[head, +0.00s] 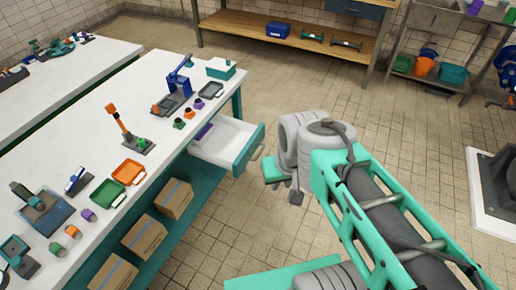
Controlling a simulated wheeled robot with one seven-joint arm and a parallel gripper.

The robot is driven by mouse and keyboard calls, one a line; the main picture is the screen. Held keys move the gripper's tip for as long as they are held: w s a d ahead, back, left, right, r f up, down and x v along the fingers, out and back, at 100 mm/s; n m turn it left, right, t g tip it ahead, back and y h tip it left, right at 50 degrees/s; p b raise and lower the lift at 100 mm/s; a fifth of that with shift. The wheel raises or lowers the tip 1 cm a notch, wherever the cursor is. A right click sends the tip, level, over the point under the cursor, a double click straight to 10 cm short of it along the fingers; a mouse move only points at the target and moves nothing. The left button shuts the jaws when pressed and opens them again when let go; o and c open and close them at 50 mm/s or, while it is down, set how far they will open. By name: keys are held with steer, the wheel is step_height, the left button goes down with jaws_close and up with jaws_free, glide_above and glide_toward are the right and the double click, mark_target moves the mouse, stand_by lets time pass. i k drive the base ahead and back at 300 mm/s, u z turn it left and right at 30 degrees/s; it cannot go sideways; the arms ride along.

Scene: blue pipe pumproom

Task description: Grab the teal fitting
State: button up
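Several small fittings stand on the white workbench (120,90). A green-teal fitting (178,123) stands near the bench's right edge, beside an orange one (189,114) and a purple one (199,103). Another green fitting (57,250) stands at the near end, close to an orange-and-green one (73,232) and a purple one (88,215). I cannot tell which green one is the teal fitting. My gripper (285,188) hangs over the floor, right of the open drawer and apart from all the fittings. Its fingers are mostly hidden by the wrist, and nothing shows in it.
A white drawer (225,140) sticks out from the bench. An orange tray (129,172), a green tray (107,194) and a blue vise (178,88) sit on top. Cardboard boxes (173,198) fill the lower shelf. Tiled floor is clear toward the wooden bench (285,25).

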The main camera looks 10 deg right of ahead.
mark_target(34, 202)
steer(key=u, duration=1.8)
steer(key=k, duration=0.4)
steer(key=u, duration=1.85)
steer(key=i, duration=1.05)
steer(key=z, duration=0.35)
steer(key=i, duration=0.7)
steer(key=z, duration=1.25)
steer(key=i, duration=0.4)
steer(key=z, duration=0.4)
